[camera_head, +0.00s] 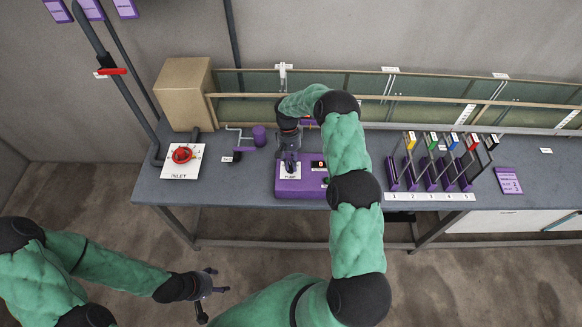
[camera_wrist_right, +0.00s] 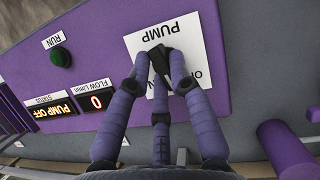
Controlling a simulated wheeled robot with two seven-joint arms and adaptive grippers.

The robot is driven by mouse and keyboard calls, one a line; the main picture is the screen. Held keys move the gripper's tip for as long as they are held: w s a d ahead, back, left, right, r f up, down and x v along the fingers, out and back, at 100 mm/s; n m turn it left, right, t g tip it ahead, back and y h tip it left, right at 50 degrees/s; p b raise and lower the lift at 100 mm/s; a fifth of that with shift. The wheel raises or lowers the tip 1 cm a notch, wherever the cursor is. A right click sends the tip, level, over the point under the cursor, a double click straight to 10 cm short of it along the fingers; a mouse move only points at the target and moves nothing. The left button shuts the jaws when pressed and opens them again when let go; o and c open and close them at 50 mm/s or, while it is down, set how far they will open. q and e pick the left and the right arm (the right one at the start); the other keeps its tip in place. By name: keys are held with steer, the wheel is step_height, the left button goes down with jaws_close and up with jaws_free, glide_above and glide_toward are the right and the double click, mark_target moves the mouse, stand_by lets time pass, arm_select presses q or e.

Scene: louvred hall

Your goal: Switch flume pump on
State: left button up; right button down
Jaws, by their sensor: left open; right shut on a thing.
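The purple pump control box (camera_head: 318,188) sits on the grey bench below my right arm. Its white PUMP plate (camera_wrist_right: 139,42) carries a small black switch knob (camera_wrist_right: 159,56). My right gripper (camera_head: 291,170) points down over the plate; in the right wrist view its purple fingers (camera_wrist_right: 161,68) are shut on the knob, hiding part of it and of the lettering. The status display (camera_wrist_right: 53,108) reads PUMP OFF, and the flow display (camera_wrist_right: 96,101) reads 0. The green RUN lamp (camera_wrist_right: 60,57) looks dark. My left gripper (camera_head: 212,292) is open and empty, low in front of the bench.
A red inlet valve handle (camera_head: 182,155) sits on a white plate at the left, near a brown box (camera_head: 184,92). Several purple gate stands with coloured tags (camera_head: 433,141) are at the right. The glass-sided flume (camera_head: 400,84) runs along the back.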

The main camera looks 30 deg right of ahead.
steer(key=m+y+b, duration=0.1)
steer(key=m, duration=0.2)
steer(key=shift+t, duration=0.4)
steer(key=m+b, duration=0.1)
steer(key=m, duration=0.1)
steer(key=shift+s+d+m+t+y, duration=0.1)
steer(key=shift+m+t+y, duration=0.2)
steer(key=shift+y, duration=0.1)
steer(key=m, duration=0.2)
steer(key=shift+s+m+t+y, duration=0.1)
steer(key=shift+m+t+y, duration=0.2)
steer(key=shift+t, duration=0.1)
steer(key=shift+m+t, duration=0.6)
steer(key=shift+m, duration=1)
steer(key=shift+y, duration=0.3)
steer(key=c, duration=1.4)
jaws_free()
steer(key=shift+s, duration=0.1)
steer(key=shift+r, duration=0.1)
steer(key=v, duration=1.1)
steer(key=shift+r, duration=0.35)
